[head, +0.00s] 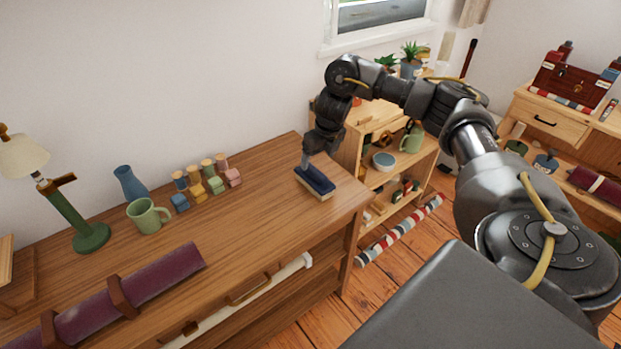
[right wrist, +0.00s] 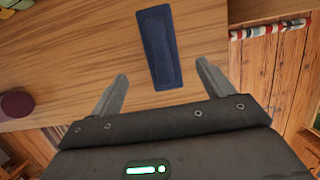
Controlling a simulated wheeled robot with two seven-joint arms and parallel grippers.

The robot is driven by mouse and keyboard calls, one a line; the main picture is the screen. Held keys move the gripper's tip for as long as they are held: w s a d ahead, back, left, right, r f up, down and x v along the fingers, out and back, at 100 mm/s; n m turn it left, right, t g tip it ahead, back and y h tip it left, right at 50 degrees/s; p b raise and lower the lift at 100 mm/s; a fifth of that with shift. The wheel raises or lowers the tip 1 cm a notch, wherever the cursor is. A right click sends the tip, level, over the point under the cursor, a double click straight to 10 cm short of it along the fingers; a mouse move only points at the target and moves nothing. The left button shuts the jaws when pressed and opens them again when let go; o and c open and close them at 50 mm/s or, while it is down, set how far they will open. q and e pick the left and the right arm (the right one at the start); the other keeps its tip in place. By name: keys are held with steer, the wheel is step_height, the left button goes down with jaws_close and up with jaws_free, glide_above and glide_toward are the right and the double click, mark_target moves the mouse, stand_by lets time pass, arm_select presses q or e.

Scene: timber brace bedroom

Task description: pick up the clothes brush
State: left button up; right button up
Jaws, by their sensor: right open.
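The clothes brush (head: 316,181) has a dark blue top and a pale bristle side beneath. It lies on the wooden dresser top near its right end. In the right wrist view the brush (right wrist: 158,46) shows its blue top, its near end between and slightly beyond the fingertips. My right gripper (head: 305,160) is over the far-left end of the brush, pointing down. In the right wrist view the right gripper (right wrist: 162,72) is open with nothing between its fingers that I can see held. My left gripper is not in view.
A shelf unit (head: 350,145) stands right behind. The dresser top around the brush is clear.

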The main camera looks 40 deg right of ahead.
mark_target(315, 169)
steer(key=b+x, duration=0.1)
steer(key=x, duration=0.3)
steer(key=shift+d+f, duration=0.1)
steer(key=shift+f, duration=0.15)
steer(key=shift+w+f, duration=0.1)
steer(key=shift+f, duration=0.45)
steer(key=x, duration=0.3)
steer(key=shift+w+f+p, duration=0.25)
steer(key=shift+f+p, duration=0.1)
steer(key=shift+p, duration=0.05)
steer(key=shift+f, duration=0.3)
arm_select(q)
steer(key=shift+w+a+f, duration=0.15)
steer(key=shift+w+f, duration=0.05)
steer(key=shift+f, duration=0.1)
arm_select(e)
steer(key=shift+w, duration=0.1)
steer(key=c, duration=1.2)
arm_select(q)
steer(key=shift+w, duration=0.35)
arm_select(e)
steer(key=shift+c, duration=0.2)
